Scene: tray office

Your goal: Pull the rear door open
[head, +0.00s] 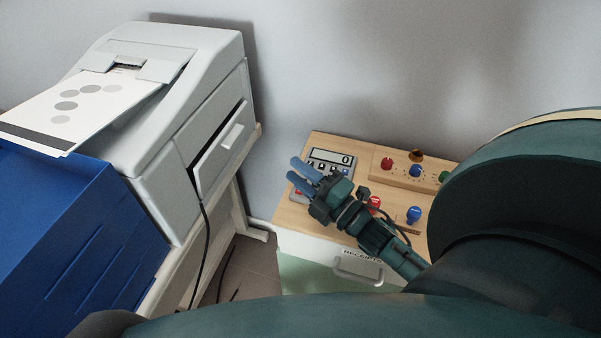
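The grey-white printer (160,60) stands at the left, with a sheet printed with grey dots coming out of it. The rear door (216,162) is a light panel on the printer's right-hand side, with a pale bar handle (232,136). A dark gap shows along the door's top and left edges, so it looks slightly ajar. My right gripper (294,169) is to the right of the door and apart from it, above the wooden-topped cabinet. Its two blue fingers are spread with nothing between them and point left. My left gripper is not in view.
The cabinet (322,221) carries a calculator-like device (331,160), a knob panel (408,171) and a blue knob (414,214). Its drawer has a handle (357,274). A black cable (206,250) hangs below the printer. A blue box (60,240) stands at the left.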

